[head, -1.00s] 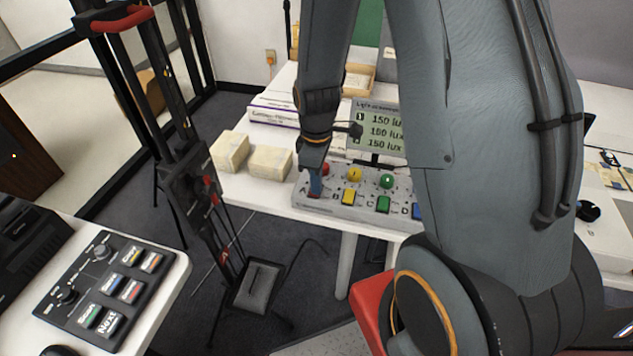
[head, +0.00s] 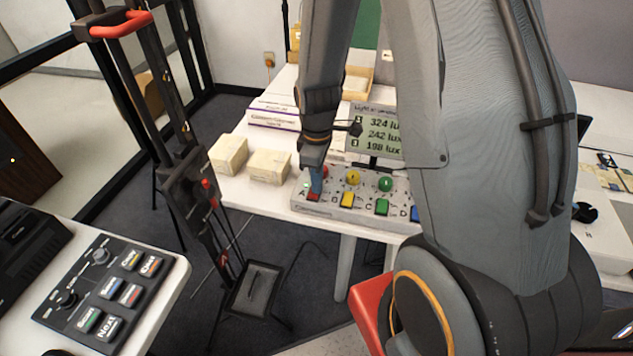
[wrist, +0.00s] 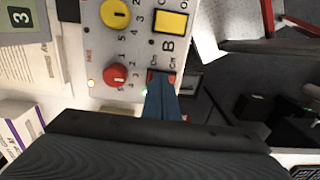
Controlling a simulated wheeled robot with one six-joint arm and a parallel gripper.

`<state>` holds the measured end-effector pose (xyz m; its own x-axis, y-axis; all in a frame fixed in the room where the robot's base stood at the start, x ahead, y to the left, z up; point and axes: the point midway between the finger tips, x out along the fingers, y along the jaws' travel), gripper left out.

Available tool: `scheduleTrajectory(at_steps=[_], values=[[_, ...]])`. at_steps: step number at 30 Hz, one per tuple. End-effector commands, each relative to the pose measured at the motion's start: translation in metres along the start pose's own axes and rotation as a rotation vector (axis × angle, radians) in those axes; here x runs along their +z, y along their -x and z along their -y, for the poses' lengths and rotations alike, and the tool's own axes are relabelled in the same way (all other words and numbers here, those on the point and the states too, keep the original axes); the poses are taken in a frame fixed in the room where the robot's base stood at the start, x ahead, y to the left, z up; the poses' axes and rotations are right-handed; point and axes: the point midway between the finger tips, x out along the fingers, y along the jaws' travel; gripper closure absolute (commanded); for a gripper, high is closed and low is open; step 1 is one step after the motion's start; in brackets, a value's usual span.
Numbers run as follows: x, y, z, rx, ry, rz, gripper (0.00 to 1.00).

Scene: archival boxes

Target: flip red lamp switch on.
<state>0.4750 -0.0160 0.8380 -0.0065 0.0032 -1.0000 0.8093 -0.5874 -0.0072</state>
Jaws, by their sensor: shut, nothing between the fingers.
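The lamp control panel (head: 332,207) sits at the front edge of the white table. It carries coloured round knobs with square coloured switches in front of them. The red switch (head: 313,197) is at the panel's left end, and in the wrist view (wrist: 152,75) it is mostly hidden by my fingertips. The red knob (wrist: 117,75) is beside it, with a small light lit near it. A green light glows beside the red switch. My gripper (head: 316,182) is shut and empty, its blue fingertips on or right at the red switch; contact cannot be told exactly.
The display (head: 377,131) behind the panel reads 324, 242 and 198 lux. The yellow switch (head: 347,200) and green switch (head: 381,207) are close on the right. Two cream boxes (head: 268,166) stand left of the panel. A black stand (head: 190,190) is on the floor at left.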

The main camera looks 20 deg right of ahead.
Motion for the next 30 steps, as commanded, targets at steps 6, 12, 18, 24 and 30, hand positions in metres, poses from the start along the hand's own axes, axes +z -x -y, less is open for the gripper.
scheduleTrajectory(at_steps=[6, 12, 18, 24, 30], values=[[0.0, 0.021, 0.0, 0.002, 0.0, -0.002, 1.0], [0.0, 0.048, -0.001, 0.005, -0.001, -0.003, 1.0], [-0.001, 0.077, -0.003, 0.007, -0.001, -0.004, 1.0], [-0.001, 0.109, -0.002, 0.006, -0.001, -0.004, 1.0], [-0.001, 0.132, -0.002, 0.004, -0.001, -0.003, 1.0]])
